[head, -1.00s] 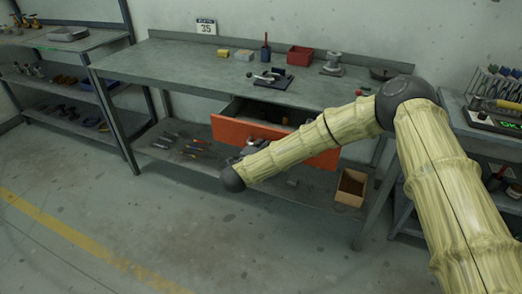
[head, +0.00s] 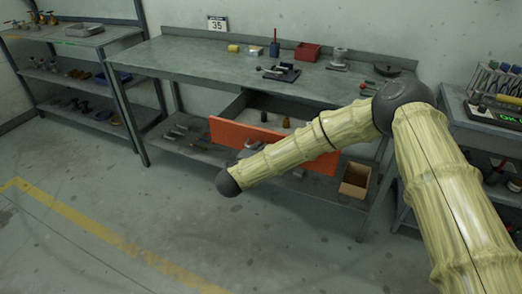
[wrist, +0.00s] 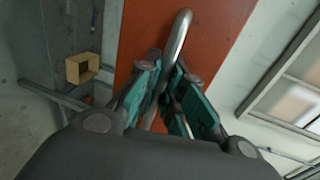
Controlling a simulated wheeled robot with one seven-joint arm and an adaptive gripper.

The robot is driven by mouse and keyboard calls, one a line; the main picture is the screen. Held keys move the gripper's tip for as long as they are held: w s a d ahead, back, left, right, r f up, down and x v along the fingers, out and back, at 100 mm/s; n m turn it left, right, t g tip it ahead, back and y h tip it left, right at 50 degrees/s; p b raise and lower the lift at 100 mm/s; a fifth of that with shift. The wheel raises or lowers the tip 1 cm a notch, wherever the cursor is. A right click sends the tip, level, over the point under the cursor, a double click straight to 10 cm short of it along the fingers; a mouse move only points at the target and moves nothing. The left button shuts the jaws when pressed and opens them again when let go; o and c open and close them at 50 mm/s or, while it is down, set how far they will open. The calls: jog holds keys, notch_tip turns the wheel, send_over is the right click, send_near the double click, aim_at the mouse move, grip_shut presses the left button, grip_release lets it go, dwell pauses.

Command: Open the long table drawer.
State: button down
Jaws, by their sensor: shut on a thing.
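The long drawer stands pulled out below the table's worktop, with its orange-red front (head: 240,130) facing me and several small items visible inside. In the wrist view the orange front (wrist: 226,30) carries a curved metal bar handle (wrist: 177,38). My gripper (wrist: 170,85) is shut on this handle, with its green finger pads on either side of the bar. In the head view my arm crosses in front of the drawer and hides the right part of its front, the handle and most of the gripper.
The grey worktop (head: 190,62) holds a clamp-like tool (head: 282,72), a red bin (head: 307,51) and other small items. An open wooden box (head: 355,180) sits on the lower shelf at right. Side shelves flank the table. The floor in front is clear.

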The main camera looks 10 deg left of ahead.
jog(key=c, duration=1.6)
grip_release()
jog(key=shift+d, duration=0.15)
jog(key=shift+o, duration=0.4)
jog(key=shift+a, duration=0.25)
jog(key=v, duration=1.2)
jog(key=shift+f, duration=0.1)
